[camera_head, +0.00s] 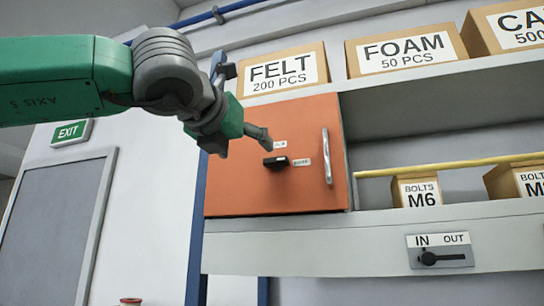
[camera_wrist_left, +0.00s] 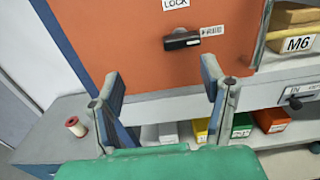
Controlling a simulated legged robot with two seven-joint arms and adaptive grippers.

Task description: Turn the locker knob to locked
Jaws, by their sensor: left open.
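The locker (camera_head: 240,180) has an orange door with a metal handle (camera_head: 327,157) at its right side. A black knob (camera_head: 276,162) sits on the door; it also shows in the left wrist view (camera_wrist_left: 181,40). The knob lies level, its bar pointing at the FREE label (camera_wrist_left: 212,31) on its right. The LOCK label (camera_wrist_left: 175,3) is above the knob. My left gripper (camera_head: 240,141) is open and empty in front of the door, left of the knob in the head view. In the left wrist view its spread fingers (camera_wrist_left: 165,88) are below the knob, apart from it. My right gripper is not seen.
A yellow rod (camera_head: 450,166) runs along the shelf right of the locker, before the BOLTS boxes (camera_head: 419,191). Labelled cartons (camera_head: 407,51) stand above. An IN/OUT lever (camera_head: 440,258) is at lower right. Coloured bins (camera_wrist_left: 240,124) and a spool (camera_wrist_left: 75,125) sit lower down.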

